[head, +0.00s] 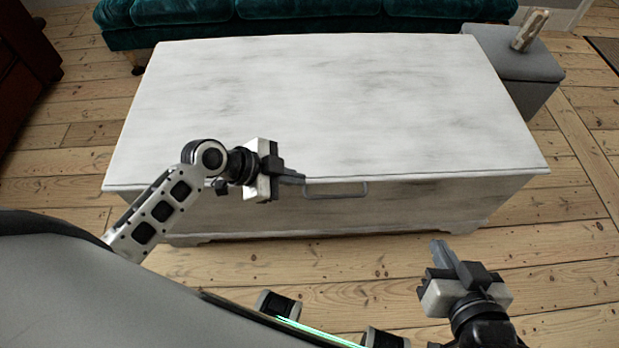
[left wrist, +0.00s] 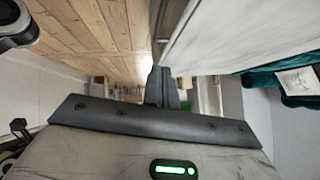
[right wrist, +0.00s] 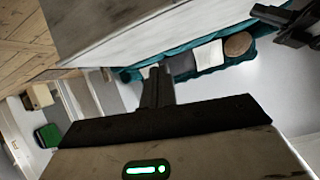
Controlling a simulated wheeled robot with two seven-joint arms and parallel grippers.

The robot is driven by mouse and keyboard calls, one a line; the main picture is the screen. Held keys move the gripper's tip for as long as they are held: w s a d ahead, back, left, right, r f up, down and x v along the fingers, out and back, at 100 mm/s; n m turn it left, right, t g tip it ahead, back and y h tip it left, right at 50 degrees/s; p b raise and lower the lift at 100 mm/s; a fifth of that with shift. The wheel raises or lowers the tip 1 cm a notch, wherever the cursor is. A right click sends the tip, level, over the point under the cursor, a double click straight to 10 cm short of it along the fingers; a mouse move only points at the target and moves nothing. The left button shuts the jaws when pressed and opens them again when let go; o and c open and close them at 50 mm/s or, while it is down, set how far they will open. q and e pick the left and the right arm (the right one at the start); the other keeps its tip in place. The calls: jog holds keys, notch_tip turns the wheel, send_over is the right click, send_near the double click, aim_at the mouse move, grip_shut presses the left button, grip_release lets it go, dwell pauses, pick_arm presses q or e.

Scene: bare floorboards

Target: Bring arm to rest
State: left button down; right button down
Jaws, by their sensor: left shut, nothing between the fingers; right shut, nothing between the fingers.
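My left gripper (head: 290,178) is shut and empty, at the front edge of the white chest, close to the left end of its metal handle. Its closed fingers also show in the left wrist view (left wrist: 162,86), with the chest to their upper right. I cannot tell whether the fingers touch the chest. My right gripper (head: 443,252) is shut and empty, over the floor in front of the chest's right part. Its closed fingers also show in the right wrist view (right wrist: 157,86).
The white chest (head: 320,95) has a closed lid and a bare top. Its handle (head: 336,190) is on the front. A teal sofa (head: 310,28) stands behind it. A grey box (head: 510,60) at the back right carries a wooden object (head: 530,30). Floorboards (head: 570,250) at the right are clear.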

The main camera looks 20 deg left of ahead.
pick_arm(q)
jog(key=shift+s+a+r, duration=0.2)
jog(key=shift+a+r, duration=0.1)
jog(key=shift+r, duration=0.1)
pick_arm(e)
jog(key=shift+r, duration=0.15)
